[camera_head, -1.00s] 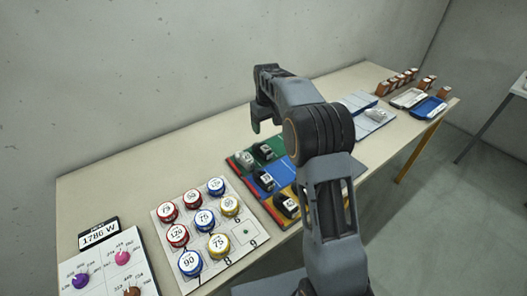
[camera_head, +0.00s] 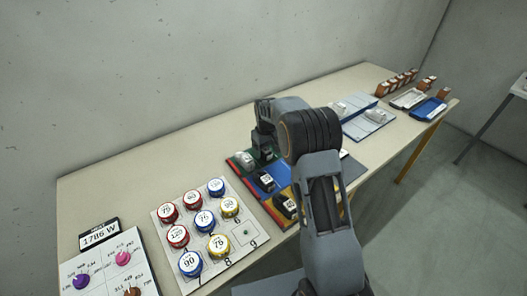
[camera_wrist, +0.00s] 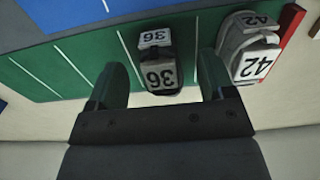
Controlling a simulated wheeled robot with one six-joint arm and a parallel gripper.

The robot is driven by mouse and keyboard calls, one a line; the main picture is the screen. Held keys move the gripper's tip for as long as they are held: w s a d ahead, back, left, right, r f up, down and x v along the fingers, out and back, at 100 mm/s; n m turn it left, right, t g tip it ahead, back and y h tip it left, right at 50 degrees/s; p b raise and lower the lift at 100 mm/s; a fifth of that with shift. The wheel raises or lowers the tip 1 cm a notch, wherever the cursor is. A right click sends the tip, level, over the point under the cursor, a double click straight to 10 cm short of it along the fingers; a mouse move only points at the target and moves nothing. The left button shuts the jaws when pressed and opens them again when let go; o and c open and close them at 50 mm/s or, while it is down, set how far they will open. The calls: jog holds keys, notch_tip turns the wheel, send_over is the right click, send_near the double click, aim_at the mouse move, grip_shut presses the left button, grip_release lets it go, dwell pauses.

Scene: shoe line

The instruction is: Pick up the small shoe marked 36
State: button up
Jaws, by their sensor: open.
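The small shoe marked 36 (camera_wrist: 159,68) is dark grey with white number labels. In the wrist view it stands on a green board strip (camera_wrist: 190,30), between my two fingers. My gripper (camera_wrist: 160,82) is open, with a finger on either side of the shoe and a visible gap to each. In the head view my gripper (camera_head: 264,148) is lowered over the green strip and hides the shoe. A light grey shoe marked 42 (camera_wrist: 248,52) stands just right of my right finger in the wrist view.
Black shoes (camera_head: 264,181) stand on the blue and yellow strips. A board with numbered round pieces (camera_head: 246,240) lies on the near left.

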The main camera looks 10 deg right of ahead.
jog(key=shift+f, duration=1.2)
jog(key=c, duration=1)
jog(key=shift+r, duration=0.1)
